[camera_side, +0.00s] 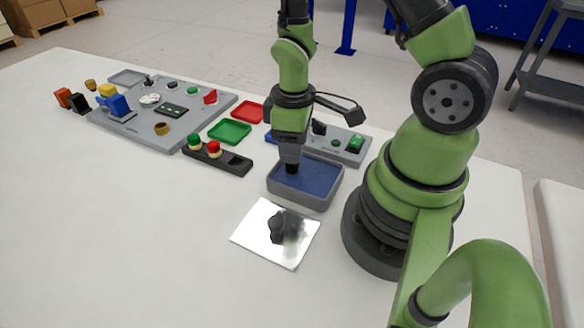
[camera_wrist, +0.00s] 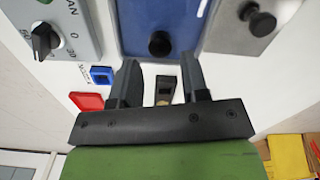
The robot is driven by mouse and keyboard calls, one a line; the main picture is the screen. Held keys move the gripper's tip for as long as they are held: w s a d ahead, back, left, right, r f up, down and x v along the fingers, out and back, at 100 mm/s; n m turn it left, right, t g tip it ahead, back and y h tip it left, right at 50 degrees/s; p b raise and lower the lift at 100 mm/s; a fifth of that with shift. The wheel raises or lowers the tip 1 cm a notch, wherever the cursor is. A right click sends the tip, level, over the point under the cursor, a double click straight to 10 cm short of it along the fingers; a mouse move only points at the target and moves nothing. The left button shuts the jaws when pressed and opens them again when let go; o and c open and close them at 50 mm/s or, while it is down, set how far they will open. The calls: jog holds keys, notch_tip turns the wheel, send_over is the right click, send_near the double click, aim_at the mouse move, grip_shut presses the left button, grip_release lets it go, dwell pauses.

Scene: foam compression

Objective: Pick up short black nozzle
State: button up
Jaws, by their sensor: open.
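A short, round black piece (camera_wrist: 160,43), which looks like the short black nozzle, stands in the blue-floored grey tray (camera_wrist: 133,22) in the wrist view. In the side view the tray (camera_side: 272,190) is below my gripper (camera_side: 292,166), whose dark tip hides part of its back left. My gripper also shows in the wrist view (camera_wrist: 160,78), with its two fingers apart and nothing held between them. The black piece appears just beyond the fingertips, and I cannot tell the exact gap.
A black button strip (camera_side: 235,163), green tray (camera_side: 230,131) and grey board (camera_side: 135,120) are left. The front left table is clear.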

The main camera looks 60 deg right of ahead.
aim_at(292, 170)
jog(key=shift+f, duration=2.7)
jog(key=shift+w, duration=0.1)
jog(key=c, duration=0.8)
jog(key=shift+o, duration=0.2)
jog(key=shift+r, duration=0.1)
